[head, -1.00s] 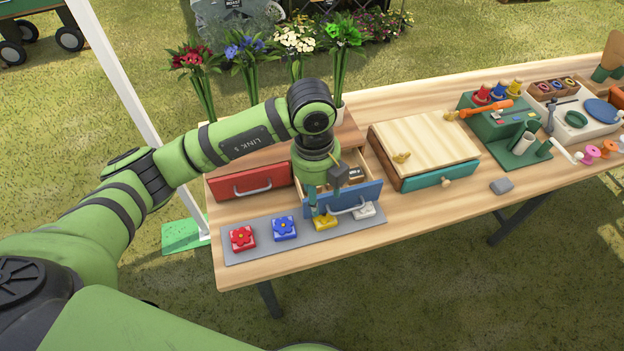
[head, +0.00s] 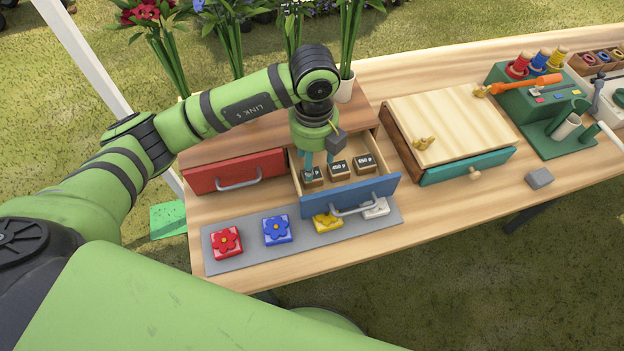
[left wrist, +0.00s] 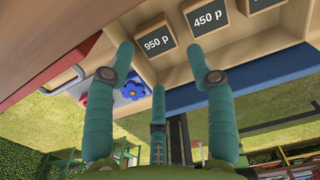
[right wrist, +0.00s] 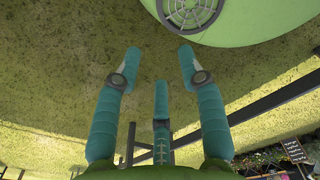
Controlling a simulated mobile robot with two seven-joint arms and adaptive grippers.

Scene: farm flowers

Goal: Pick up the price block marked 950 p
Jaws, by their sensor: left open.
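The price block marked 950 p (left wrist: 157,41) lies in the open drawer, towards its left end. It shows in the head view (head: 312,180), partly hidden by my gripper. The block marked 450 p (left wrist: 209,19) sits to its right, also in the head view (head: 339,168). A third block (head: 364,163) lies further right. My left gripper (head: 318,165) points down over the drawer at the 950 p block. In the left wrist view its fingers (left wrist: 160,65) are spread and empty, with the block between and beyond them. My right gripper (right wrist: 160,70) is open and empty above grass.
The blue drawer front (head: 350,194) sticks out over a grey mat (head: 222,262) with red, blue, yellow and white flower tiles. A closed red drawer (head: 236,169) is at left. Tall flower stems stand behind. A wooden-topped box (head: 453,128) stands right.

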